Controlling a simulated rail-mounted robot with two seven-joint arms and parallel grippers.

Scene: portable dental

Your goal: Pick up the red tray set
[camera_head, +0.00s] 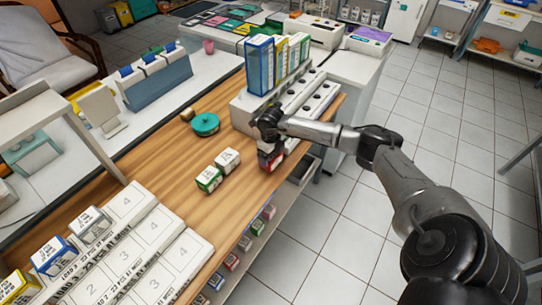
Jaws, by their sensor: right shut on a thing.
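The red tray set, a small box with a white top and red and dark sides (271,161), is at the right edge of the wooden counter. My right gripper (267,138) is directly above it, with its arm reaching in from the right. The gripper is shut on the box's upper part and hides some of it. I cannot tell whether the box touches the counter. My left gripper is not in view.
Green-sided (209,179) and white (228,160) boxes stand nearby on the counter (170,172). A teal round container (205,124) is behind them. A numbered white tray (128,262) lies front left. A white rack (308,96) and upright folders (260,65) stand close behind the gripper.

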